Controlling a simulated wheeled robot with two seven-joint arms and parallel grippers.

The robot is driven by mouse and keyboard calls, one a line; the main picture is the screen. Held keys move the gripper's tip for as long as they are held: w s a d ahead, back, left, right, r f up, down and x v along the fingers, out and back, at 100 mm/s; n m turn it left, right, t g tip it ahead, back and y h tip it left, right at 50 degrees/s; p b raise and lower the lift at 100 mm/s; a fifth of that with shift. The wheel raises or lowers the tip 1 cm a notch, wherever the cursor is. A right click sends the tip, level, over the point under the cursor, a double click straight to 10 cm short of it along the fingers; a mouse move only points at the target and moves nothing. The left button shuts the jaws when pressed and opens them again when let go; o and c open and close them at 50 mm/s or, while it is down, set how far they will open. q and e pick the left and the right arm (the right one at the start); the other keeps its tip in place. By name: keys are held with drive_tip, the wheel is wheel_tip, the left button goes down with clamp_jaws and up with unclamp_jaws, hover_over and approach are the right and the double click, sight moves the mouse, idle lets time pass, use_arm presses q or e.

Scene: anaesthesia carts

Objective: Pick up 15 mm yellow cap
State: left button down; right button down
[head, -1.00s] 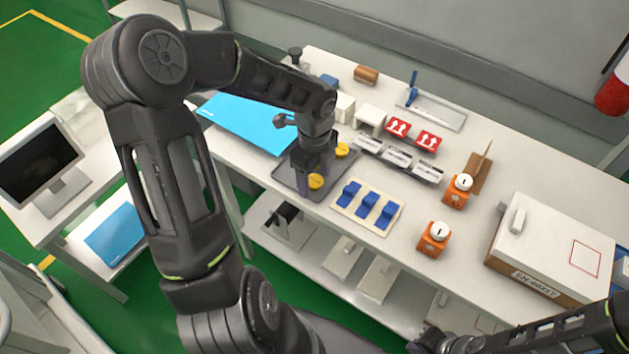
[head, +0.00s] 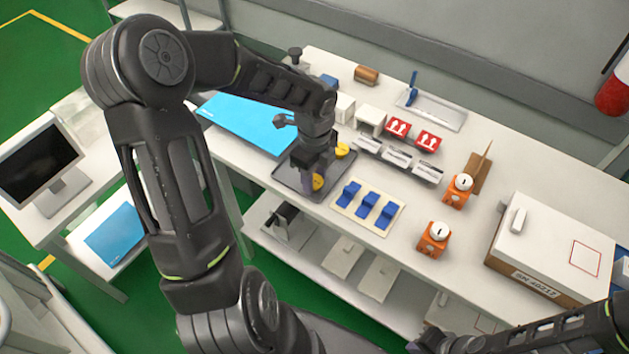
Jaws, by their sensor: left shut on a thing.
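Two yellow caps show on the dark grey tray. The near yellow cap (head: 319,182) is at the tray's front part, partly hidden by my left gripper (head: 311,184). The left gripper points down and its jaws are shut on this cap, at about tray height. The far yellow cap (head: 342,150) lies further back on the dark tray (head: 340,178), just right of my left wrist. I cannot read any size on the caps. My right gripper (head: 428,345) is only partly in view at the bottom edge, and its jaws are unclear.
Right of the tray is a cream board (head: 387,216) with blue blocks. Orange-based items (head: 434,239) with white tops stand further right, near a large white box (head: 550,240). A blue sheet (head: 250,122) lies to the left. Red-labelled boxes (head: 398,127) stand behind.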

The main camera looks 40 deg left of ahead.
sight(315, 180)
use_arm(q)
wheel_tip(315, 180, up, 10)
idle(0.6)
drive_tip(key=shift+d, duration=0.1)
idle(0.5)
